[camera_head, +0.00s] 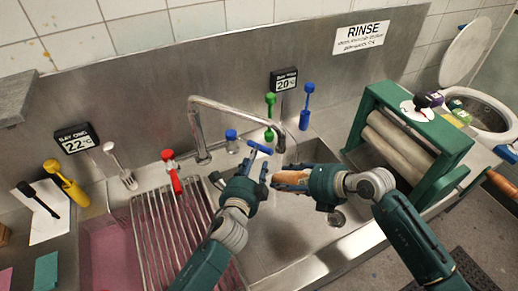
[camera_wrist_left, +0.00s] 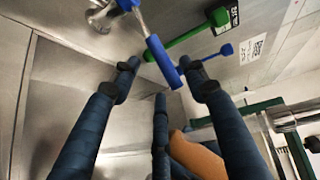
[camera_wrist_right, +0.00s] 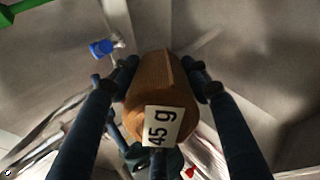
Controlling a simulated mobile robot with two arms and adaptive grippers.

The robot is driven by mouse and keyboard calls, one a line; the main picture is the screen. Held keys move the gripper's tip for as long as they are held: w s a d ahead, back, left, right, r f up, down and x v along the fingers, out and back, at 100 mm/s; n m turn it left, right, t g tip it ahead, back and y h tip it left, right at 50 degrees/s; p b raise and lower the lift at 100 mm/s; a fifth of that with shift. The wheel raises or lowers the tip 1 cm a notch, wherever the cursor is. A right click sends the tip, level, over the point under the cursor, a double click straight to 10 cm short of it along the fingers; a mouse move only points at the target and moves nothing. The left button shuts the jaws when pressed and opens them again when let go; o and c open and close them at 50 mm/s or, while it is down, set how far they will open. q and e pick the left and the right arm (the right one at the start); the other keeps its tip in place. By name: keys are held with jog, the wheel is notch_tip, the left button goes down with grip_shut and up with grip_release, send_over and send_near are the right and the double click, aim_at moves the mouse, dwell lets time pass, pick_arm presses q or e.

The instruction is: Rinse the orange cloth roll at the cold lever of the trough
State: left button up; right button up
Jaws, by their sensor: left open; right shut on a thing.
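The orange cloth roll (camera_head: 291,179) is held in my right gripper (camera_head: 300,183), over the sink basin below the spout. In the right wrist view the roll (camera_wrist_right: 153,82) sits between both fingers, with a "45 g" label facing the camera. The cold lever has a blue handle (camera_head: 260,148) and a blue cap at its base. My left gripper (camera_head: 260,167) is open at this lever. In the left wrist view the blue handle (camera_wrist_left: 163,62) lies between the spread fingertips; contact cannot be told. The trough's spout (camera_head: 245,109) arches above. I cannot tell whether water runs.
A red lever (camera_head: 172,171) stands left of the faucet, by a metal rack (camera_head: 165,225) over a pink bath. Green (camera_head: 270,103) and blue (camera_head: 306,106) handled tools stand behind the basin. A green roller press (camera_head: 410,125) stands at the right. The basin's right part has free room.

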aim_at(250, 143)
pick_arm(q)
jog(key=x, duration=0.7)
grip_shut()
